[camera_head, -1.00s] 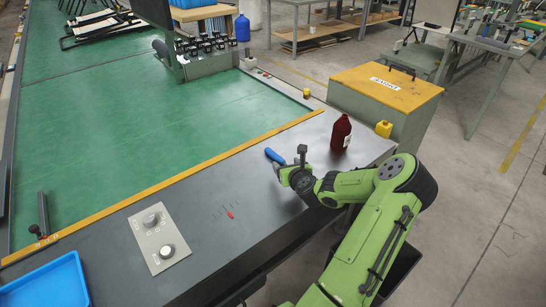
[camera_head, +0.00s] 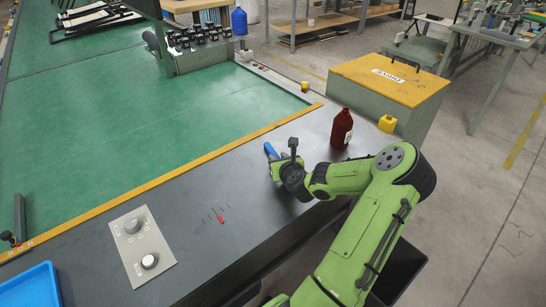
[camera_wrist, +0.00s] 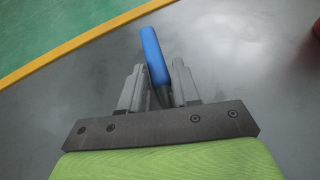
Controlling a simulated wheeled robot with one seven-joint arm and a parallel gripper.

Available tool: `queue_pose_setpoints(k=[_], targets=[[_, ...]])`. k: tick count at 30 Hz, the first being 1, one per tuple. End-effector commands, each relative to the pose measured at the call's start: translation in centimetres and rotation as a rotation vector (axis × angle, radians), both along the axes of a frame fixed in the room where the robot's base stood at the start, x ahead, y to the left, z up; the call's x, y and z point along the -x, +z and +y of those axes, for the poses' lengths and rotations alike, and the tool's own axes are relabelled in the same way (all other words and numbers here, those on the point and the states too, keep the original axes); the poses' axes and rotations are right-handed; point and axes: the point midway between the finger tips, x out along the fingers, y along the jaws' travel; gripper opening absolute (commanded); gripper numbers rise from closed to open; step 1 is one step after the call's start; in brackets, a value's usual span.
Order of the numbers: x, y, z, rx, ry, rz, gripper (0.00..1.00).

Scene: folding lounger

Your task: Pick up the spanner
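The spanner (camera_head: 271,150) shows as a blue-handled tool on the dark grey bench top, near the yellow edge strip. In the wrist view its blue handle (camera_wrist: 153,52) points away from me. Its darker lower part runs back between the fingers, and its far end is hidden. My gripper (camera_wrist: 158,68) is open, with one grey finger on each side of the tool. The gaps beside it are narrow, and I see no clear grip. In the head view my gripper (camera_head: 276,163) is low over the bench at the tool, partly hidden by my wrist.
A dark red bottle (camera_head: 341,129) stands right of my gripper. A small red item (camera_head: 220,217), a knob panel (camera_head: 141,243) and a blue tray (camera_head: 30,289) are to the left. The bench between is clear.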

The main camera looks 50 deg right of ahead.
Motion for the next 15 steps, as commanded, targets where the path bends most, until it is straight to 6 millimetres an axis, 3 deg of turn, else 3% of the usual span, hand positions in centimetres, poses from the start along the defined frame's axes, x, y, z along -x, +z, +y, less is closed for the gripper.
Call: queue_pose_setpoints(k=[1,4,11,15], targets=[[0.0,-0.1,0.0,-0.001,0.0,0.002,0.13],[0.0,-0.1,0.0,-0.001,0.0,0.002,0.0],[0.0,0.0,0.0,-0.001,0.0,0.002,0.0],[0.0,2.1,0.0,0.004,0.002,0.003,0.0]])
